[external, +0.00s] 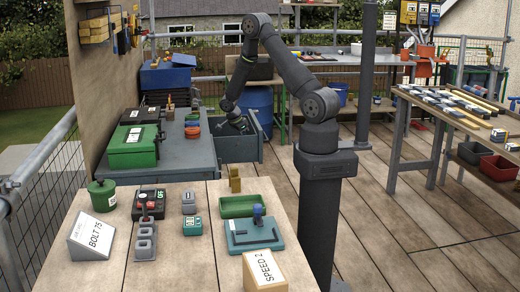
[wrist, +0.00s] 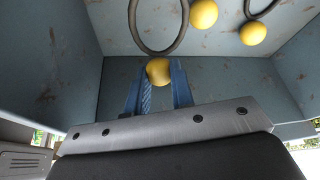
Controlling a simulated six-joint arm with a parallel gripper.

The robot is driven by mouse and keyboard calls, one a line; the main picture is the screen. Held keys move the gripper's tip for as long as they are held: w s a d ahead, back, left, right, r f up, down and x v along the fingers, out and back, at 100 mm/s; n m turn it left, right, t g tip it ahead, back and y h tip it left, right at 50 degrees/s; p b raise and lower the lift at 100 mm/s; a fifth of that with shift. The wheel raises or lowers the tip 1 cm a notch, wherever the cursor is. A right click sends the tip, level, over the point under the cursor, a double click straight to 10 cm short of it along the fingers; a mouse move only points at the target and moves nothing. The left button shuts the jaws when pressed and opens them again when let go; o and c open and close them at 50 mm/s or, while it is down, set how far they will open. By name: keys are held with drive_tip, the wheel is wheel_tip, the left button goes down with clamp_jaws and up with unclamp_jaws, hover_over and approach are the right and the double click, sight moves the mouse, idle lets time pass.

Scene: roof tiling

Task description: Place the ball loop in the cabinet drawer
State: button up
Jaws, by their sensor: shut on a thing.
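The cabinet drawer (external: 233,150) is pulled open to the right of the grey-blue cabinet top. My gripper (external: 240,126) points down into it. In the wrist view, the drawer's scuffed grey-blue floor and walls (wrist: 225,100) fill most of the picture. My gripper's blue fingers (wrist: 158,90) are shut on a yellow ball of a ball loop (wrist: 158,71). A dark ring (wrist: 160,50) shows right beyond the held ball. Two more yellow balls, one at the upper middle (wrist: 204,14) and one farther right (wrist: 253,33), are in the drawer near another dark ring. Which ring belongs to which ball is unclear.
The cabinet top bears a green case (external: 133,147) and small coloured items (external: 192,125). A blue barrel (external: 258,108) stands behind the drawer. The front bench holds a green tray (external: 238,206) and blocks. Open floor lies right of the drawer.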

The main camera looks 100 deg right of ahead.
drive_tip(key=shift+f, duration=2.2)
drive_tip(key=shift+f, duration=0.1)
drive_tip(key=o, duration=0.9)
drive_tip(key=shift+o, duration=0.2)
drive_tip(key=v, duration=1.2)
